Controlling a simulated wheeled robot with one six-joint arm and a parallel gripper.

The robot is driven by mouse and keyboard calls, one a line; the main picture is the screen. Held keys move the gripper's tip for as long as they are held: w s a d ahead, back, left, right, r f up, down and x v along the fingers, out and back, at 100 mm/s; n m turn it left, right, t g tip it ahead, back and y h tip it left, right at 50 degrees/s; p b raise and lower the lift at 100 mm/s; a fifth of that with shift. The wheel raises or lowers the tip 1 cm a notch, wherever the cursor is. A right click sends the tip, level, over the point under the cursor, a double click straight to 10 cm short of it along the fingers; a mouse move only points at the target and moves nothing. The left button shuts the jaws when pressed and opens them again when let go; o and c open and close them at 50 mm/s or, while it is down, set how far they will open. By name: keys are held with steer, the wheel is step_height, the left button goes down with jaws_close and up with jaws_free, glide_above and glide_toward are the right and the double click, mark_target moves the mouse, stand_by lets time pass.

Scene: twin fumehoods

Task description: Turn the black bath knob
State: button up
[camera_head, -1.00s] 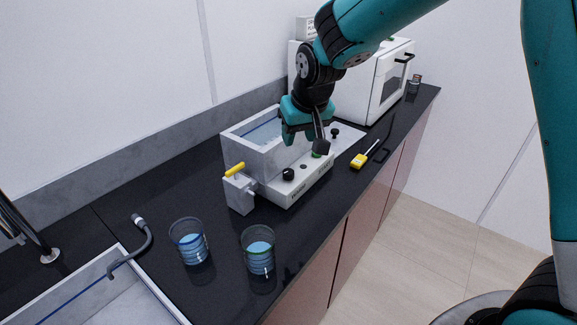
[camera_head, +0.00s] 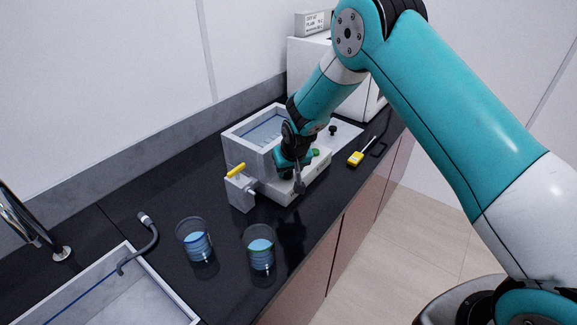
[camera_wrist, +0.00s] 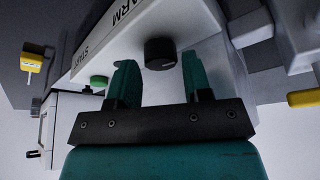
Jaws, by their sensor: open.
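The black bath knob (camera_wrist: 160,53) is a round dark knob with a light mark, on the pale front panel of the water bath (camera_head: 240,154). In the wrist view it stands just beyond and between the two fingers of my gripper (camera_wrist: 160,78), with a gap on each side. In the head view my gripper (camera_head: 292,178) is in front of the panel and largely hides the knob. The fingers are open and empty. A green button (camera_wrist: 99,82) sits on the same panel, left of the knob in the wrist view.
A grey block with a yellow handle (camera_head: 236,171) stands at the bath's left end. Two glass beakers with blue liquid (camera_head: 197,244) (camera_head: 261,252) stand nearer. A yellow probe device (camera_head: 356,158) lies to the right. A sink (camera_head: 110,300) is front left. A white oven-like box (camera_head: 309,62) is behind.

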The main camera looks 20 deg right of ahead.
steer(key=shift+x, duration=0.75)
steer(key=c, duration=0.6)
steer(key=shift+d+f+n+y+b, duration=0.2)
steer(key=shift+n+y+b, duration=0.1)
steer(key=shift+n+b, duration=0.6)
steer(key=shift+c, duration=0.2)
steer(key=shift+r+n+b, duration=0.15)
steer(key=shift+n+b, duration=0.3)
steer(key=shift+n, duration=0.05)
steer(key=shift+a+r, duration=0.1)
steer(key=o, duration=0.6)
steer(key=shift+o, duration=0.2)
